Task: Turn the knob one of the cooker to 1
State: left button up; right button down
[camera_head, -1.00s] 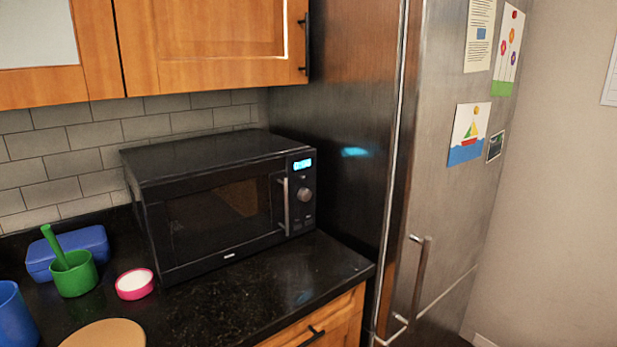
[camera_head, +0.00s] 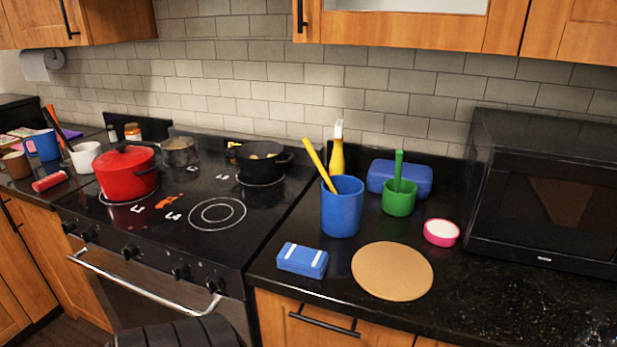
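The cooker (camera_head: 235,245) stands at left centre, with a black glass hob on top. Several dark knobs run along its front edge, among them a far-left knob (camera_head: 68,226), a middle knob (camera_head: 130,250) and a right knob (camera_head: 181,271). Which one is knob one, and where each points, is too small to tell. A silver oven handle (camera_head: 140,286) runs below the knobs. Neither of my grippers is in view.
A red pot (camera_head: 126,174) and a black pan (camera_head: 262,162) stand on the hob. Right of the cooker, the counter holds a blue cup (camera_head: 342,207), a blue box (camera_head: 302,260), a round board (camera_head: 392,271) and a microwave (camera_head: 540,190). A dark ribbed shape fills the bottom edge.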

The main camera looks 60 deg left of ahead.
aim_at(68, 226)
jog(key=k+u, duration=0.1)
jog(key=u, duration=0.3)
jog(key=k+u, duration=0.1)
jog(key=u, duration=0.3)
jog(key=j+u, duration=0.15)
jog(key=u, duration=0.25)
jog(key=k, duration=0.05)
